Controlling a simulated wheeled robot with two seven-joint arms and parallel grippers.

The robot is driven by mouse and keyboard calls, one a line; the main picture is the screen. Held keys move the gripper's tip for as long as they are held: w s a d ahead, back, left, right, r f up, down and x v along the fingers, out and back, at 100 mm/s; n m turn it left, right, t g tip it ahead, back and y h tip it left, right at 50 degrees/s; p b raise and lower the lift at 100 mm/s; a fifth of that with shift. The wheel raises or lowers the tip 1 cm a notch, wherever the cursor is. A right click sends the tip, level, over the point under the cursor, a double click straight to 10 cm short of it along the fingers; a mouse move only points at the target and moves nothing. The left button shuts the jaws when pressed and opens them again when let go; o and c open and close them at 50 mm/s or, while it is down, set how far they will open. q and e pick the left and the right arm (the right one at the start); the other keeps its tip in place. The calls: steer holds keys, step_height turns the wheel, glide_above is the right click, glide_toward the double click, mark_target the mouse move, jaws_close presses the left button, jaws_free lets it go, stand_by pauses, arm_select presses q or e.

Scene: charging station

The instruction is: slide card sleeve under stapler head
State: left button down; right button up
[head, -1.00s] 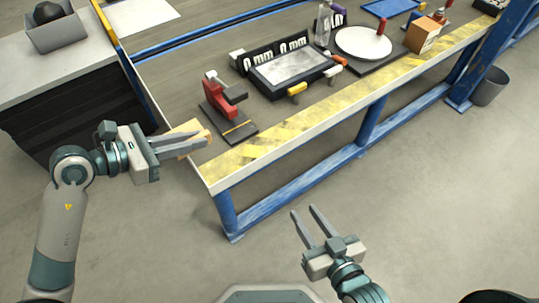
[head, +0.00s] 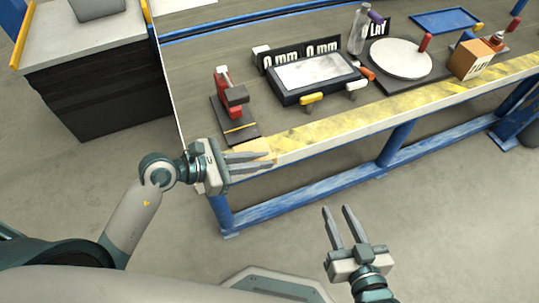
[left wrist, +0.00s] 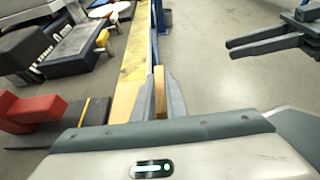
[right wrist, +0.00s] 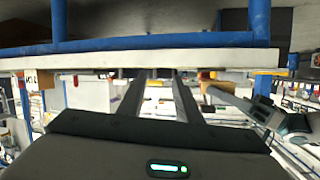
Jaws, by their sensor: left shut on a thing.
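The card sleeve (head: 255,146) is a flat tan piece between the fingers of my left gripper (head: 268,158), at the table's front left corner. In the left wrist view the sleeve (left wrist: 160,92) shows edge-on, with the left gripper (left wrist: 160,95) shut on it. The stapler (head: 234,96), red with a black head, stands on a dark base with a yellow line, behind and left of the sleeve. Its red part (left wrist: 30,108) shows at the left wrist view's left. The sleeve is apart from the stapler head. My right gripper (head: 336,212) is open and empty, in front of the table.
A black framed tray (head: 315,77) stands right of the stapler, with yellow and white handles. Further right are a round white plate (head: 402,58), an orange box (head: 472,60) and a blue tray (head: 447,20). The yellow-striped front edge (head: 370,118) is clear.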

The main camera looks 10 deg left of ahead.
mark_target(262, 144)
arm_select(q)
steer(key=shift+a, duration=0.1)
arm_select(e)
steer(key=shift+s+f, duration=0.1)
stand_by(0.3)
